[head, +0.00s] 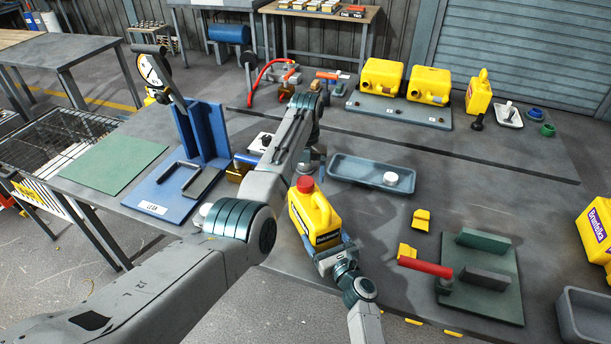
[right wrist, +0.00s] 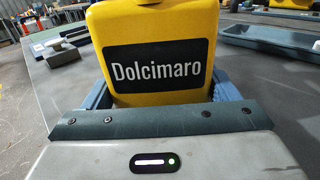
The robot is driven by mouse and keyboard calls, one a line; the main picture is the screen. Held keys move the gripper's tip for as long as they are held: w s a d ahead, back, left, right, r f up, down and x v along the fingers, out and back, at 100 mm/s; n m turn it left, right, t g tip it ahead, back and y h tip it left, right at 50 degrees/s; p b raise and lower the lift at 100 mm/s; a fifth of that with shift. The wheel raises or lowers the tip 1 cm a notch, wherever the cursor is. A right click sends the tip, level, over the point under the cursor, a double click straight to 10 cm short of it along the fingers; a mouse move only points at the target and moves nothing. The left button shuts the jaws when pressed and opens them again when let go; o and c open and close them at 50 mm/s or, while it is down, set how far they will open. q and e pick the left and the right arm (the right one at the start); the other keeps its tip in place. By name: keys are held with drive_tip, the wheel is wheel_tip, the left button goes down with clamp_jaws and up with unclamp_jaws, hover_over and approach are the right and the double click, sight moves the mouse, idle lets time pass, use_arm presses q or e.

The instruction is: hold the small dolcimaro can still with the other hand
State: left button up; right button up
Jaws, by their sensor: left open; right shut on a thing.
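The small yellow Dolcimaro can (head: 313,222) stands upright on the table with a red cap (head: 305,184) on top. My right gripper (head: 335,250) is shut on its lower body from the front. In the right wrist view the can (right wrist: 152,20) with its black Dolcimaro label is between the blue fingers of my right gripper (right wrist: 158,100). My left gripper (head: 311,165) is open, pointing down just above and behind the red cap. Whether its fingers touch the cap I cannot tell. The left forearm hides part of the table behind the can.
A blue-grey tray (head: 352,170) with a white lid (head: 390,178) lies behind the can. A blue stand (head: 203,135) is at left.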

use_arm(q)
wheel_tip(320, 180, up, 3)
drive_tip(key=shift+r, duration=0.2)
drive_tip(key=shift+c, duration=0.3)
